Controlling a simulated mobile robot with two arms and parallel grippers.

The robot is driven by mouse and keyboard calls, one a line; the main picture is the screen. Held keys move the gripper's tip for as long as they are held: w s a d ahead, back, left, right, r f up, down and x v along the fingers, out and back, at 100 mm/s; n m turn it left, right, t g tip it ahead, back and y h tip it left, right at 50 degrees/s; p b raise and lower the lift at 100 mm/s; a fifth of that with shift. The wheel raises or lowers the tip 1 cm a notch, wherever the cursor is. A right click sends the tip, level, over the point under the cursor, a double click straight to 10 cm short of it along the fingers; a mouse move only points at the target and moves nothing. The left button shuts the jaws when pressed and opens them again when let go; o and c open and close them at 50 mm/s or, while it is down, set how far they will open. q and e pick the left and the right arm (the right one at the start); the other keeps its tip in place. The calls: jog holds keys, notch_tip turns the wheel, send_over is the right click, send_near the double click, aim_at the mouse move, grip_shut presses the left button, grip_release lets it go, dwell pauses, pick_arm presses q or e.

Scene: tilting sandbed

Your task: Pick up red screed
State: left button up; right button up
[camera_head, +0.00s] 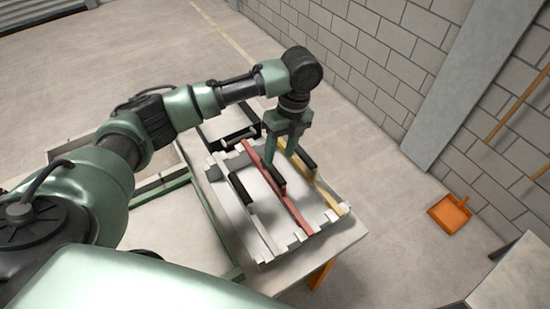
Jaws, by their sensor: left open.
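The red screed (293,209) is a long thin bar lying across a white notched rack (267,249) on the table. It has a black handle (277,181) near its middle. My left gripper (280,158) points down over the rack, at the far end of that handle. Its fingers are apart, with nothing seen between them. One finger hides part of the red bar, and I cannot tell whether it touches the bar or handle. My right gripper is not in view.
A pale screed (261,229) with a black handle lies left of the red one, and a yellow screed (328,195) lies to its right. A black-rimmed tray (226,125) sits behind the rack. An orange dustpan (451,213) is on the floor by the block wall (365,50).

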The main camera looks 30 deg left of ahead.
aim_at(273, 168)
pick_arm(q)
jog(key=s+f+p, duration=0.2)
jog(key=f, duration=0.1)
jog(key=shift+s+a+f, duration=0.1)
jog(key=shift+a+f, duration=0.05)
jog(key=shift+a, duration=0.05)
jog(key=f, duration=0.1)
jog(key=f+p, duration=0.1)
jog(key=shift+a+f, duration=0.35)
jog(key=shift+f, duration=0.45)
jog(key=shift+c, duration=0.4)
grip_shut()
jog(key=shift+r, duration=0.1)
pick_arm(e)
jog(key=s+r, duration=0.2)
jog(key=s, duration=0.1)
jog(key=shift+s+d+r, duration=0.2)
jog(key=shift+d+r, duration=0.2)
